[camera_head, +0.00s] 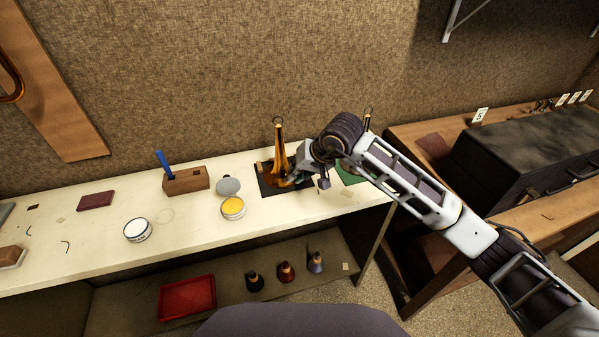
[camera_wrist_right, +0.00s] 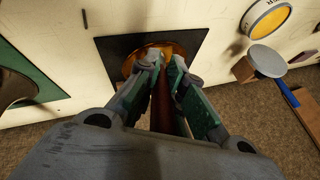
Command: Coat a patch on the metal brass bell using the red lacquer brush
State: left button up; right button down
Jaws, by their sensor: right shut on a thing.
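The brass bell (camera_head: 279,148) stands flare down on a black mat (camera_head: 268,185) on the white bench, its narrow end up. In the right wrist view, part of its amber flare (camera_wrist_right: 150,52) shows just beyond the fingertips. My right gripper (camera_head: 297,176) is at the bell's right side, low over the mat. In the right wrist view its fingers (camera_wrist_right: 161,65) are shut on a dark red handle (camera_wrist_right: 162,100), seemingly the red lacquer brush. The brush tip is hidden, so I cannot tell whether it touches the bell. My left gripper is not in view.
A yellow-topped tin (camera_head: 233,208), a grey disc (camera_head: 228,186) and a wooden block (camera_head: 187,181) with a blue handle (camera_head: 164,163) stand left of the bell. A white tin (camera_head: 137,230) is further left. A green mat (camera_head: 351,173) lies to the right.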

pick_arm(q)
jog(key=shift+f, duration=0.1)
pick_arm(e)
jog(key=shift+s+a+f, duration=0.15)
jog(key=shift+a+f, duration=0.05)
jog(key=shift+f, duration=0.1)
jog(key=shift+a, duration=0.2)
jog(key=shift+s+a+b, duration=0.2)
jog(key=shift+a+b, duration=0.4)
jog(key=shift+b, duration=0.05)
jog(key=shift+a, duration=0.4)
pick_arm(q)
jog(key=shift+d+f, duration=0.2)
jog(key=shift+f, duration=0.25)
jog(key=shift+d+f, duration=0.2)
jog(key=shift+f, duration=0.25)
pick_arm(e)
jog(key=shift+a+r, duration=0.1)
jog(key=shift+a, duration=0.05)
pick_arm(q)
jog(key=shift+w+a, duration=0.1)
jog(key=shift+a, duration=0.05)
pick_arm(e)
jog(key=shift+b, duration=0.3)
jog(key=shift+r+b, duration=0.1)
jog(key=shift+b, duration=0.3)
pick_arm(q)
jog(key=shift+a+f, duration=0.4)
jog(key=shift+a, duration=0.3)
